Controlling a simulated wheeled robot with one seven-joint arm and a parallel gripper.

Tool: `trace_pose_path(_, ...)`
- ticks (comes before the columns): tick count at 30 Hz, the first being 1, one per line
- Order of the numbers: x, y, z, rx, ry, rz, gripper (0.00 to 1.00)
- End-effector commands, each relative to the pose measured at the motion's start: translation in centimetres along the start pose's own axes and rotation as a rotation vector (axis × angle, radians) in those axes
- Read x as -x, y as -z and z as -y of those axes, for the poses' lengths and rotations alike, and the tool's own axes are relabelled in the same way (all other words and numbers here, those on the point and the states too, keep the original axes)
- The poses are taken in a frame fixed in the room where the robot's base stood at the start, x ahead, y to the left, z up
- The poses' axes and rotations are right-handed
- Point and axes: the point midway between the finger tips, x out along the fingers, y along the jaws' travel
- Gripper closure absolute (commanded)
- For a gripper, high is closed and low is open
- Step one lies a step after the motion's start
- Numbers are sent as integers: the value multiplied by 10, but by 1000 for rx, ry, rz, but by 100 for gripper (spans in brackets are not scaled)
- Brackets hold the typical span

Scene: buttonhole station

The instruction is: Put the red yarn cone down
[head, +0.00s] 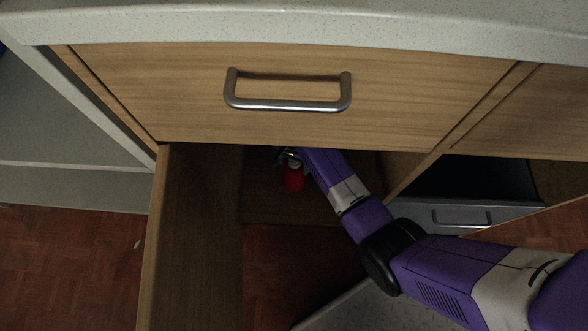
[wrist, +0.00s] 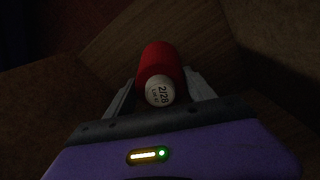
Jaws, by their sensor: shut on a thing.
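The cone's far end points away toward the dark wooden surfaces. I cannot tell whether the cone touches the drawer floor.
Another, grey-fronted drawer (head: 470,215) is at right.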

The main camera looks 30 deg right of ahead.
Motion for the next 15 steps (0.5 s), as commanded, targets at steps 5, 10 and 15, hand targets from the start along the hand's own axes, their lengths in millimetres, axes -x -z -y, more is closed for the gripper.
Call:
trace_pose_path(5, -29, 0, 0, 0, -1, 1, 100)
trace_pose_path(10, -46, 0, 0, 0, 0, 0, 100)
trace_pose_path(15, -44, 0, 0, 0, 1, 0, 100)
